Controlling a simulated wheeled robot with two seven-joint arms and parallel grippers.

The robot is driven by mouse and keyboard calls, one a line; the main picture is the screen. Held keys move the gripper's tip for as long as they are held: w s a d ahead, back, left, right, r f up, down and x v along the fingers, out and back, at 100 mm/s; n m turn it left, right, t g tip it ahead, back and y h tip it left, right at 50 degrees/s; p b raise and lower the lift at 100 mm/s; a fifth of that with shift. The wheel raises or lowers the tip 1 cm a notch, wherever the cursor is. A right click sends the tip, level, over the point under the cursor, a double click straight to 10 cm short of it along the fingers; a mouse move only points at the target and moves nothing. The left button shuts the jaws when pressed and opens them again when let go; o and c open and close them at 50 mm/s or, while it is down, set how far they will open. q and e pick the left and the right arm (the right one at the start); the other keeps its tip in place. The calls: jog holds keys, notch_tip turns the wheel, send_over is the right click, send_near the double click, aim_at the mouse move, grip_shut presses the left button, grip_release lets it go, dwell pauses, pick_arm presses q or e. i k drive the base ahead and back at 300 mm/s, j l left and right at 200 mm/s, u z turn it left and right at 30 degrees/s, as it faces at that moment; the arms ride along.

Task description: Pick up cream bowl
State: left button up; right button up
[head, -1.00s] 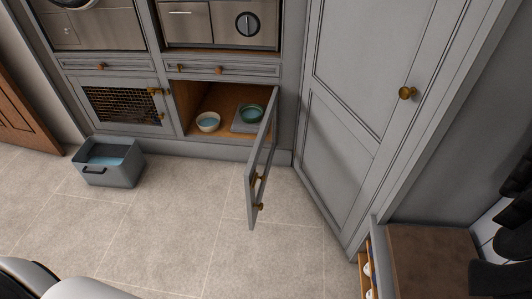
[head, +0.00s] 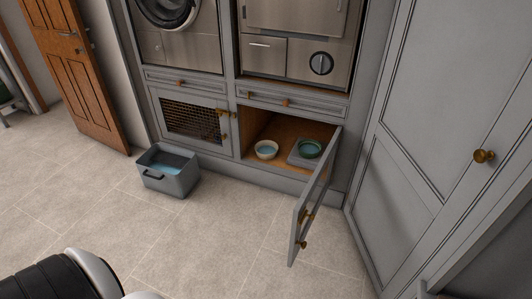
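The cream bowl (head: 266,150) sits upright inside the open lower cabinet (head: 292,127), on its wooden floor, and has something pale blue inside. A green bowl (head: 309,149) stands to its right on a grey mat or tray (head: 296,158). The cabinet door (head: 313,203) is swung open toward me on the right side and does not cover the cream bowl. Neither of my grippers shows. Only white and black parts of my own body show at the bottom left, well apart from the bowl.
A grey bin (head: 168,171) with blue contents stands on the floor left of the open cabinet, in front of a mesh-fronted door (head: 193,117). The open cabinet door juts over the floor. The tiled floor (head: 215,235) in front is clear. A wooden door (head: 78,68) stands far left.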

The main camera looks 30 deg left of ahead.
aim_at(266, 150)
jog(key=i+j, duration=0.15)
jog(key=j, duration=0.2)
jog(key=i+j, duration=0.15)
jog(key=j, duration=0.25)
jog(key=i+j+u, duration=0.1)
jog(key=j, duration=0.25)
jog(key=i+j, duration=0.2)
jog(key=j, duration=0.15)
jog(key=i+j, duration=0.15)
jog(key=j, duration=0.2)
jog(key=j+u, duration=0.05)
